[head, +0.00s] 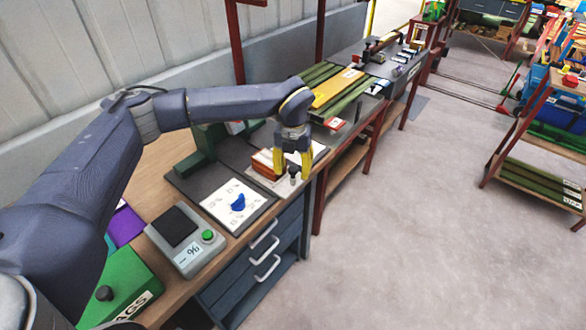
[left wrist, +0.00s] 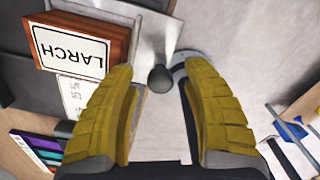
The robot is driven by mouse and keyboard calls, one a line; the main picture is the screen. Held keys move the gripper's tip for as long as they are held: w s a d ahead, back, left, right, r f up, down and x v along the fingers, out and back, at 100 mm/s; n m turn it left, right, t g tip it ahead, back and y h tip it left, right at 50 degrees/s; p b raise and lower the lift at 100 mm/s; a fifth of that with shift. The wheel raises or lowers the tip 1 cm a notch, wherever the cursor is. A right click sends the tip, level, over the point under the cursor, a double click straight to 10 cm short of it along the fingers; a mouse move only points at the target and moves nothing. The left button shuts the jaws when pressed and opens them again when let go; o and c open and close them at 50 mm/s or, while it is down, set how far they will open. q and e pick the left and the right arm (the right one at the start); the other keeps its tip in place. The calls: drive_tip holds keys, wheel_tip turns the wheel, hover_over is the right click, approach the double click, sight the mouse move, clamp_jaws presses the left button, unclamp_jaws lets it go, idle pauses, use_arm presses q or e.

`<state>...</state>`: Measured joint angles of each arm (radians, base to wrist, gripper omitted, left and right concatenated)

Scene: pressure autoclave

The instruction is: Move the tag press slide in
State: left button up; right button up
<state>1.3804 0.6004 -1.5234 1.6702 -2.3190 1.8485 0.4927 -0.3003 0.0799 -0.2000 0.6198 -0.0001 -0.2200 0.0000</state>
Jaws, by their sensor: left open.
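The tag press has a green frame (head: 197,158) on a dark base at the back of the bench. A pale slide plate reaches towards the bench's front edge, with a dark round knob (head: 294,171) at its outer end. The knob also shows in the left wrist view (left wrist: 160,78). My left gripper (head: 293,165) points down with its yellow fingers apart, one on each side of the knob. I cannot tell whether either finger touches it. A brown block labelled LARCH (left wrist: 80,48) sits beside the left finger. My right gripper is out of view.
A white dial plate with a blue knob (head: 238,202) and a grey box with a green button (head: 208,236) lie nearer on the bench. Drawers (head: 264,250) are below. Another bench with green and yellow slats (head: 338,88) stands beyond.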

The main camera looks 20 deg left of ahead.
sight(262, 154)
use_arm(q)
clamp_jaws()
idle(0.5)
drive_tip(key=w+a, duration=0.1)
drive_tip(key=a, duration=0.3)
drive_tip(key=w+a, duration=0.2)
drive_tip(key=a, duration=0.1)
drive_tip(key=w+a, duration=0.1)
drive_tip(key=a, duration=0.3)
drive_tip(key=shift+w+a, duration=0.3)
drive_tip(key=shift+w, duration=0.05)
drive_tip(key=shift+c, duration=2.2)
unclamp_jaws()
drive_tip(key=shift+a, duration=0.1)
drive_tip(key=o, duration=0.4)
drive_tip(key=shift+o, duration=0.2)
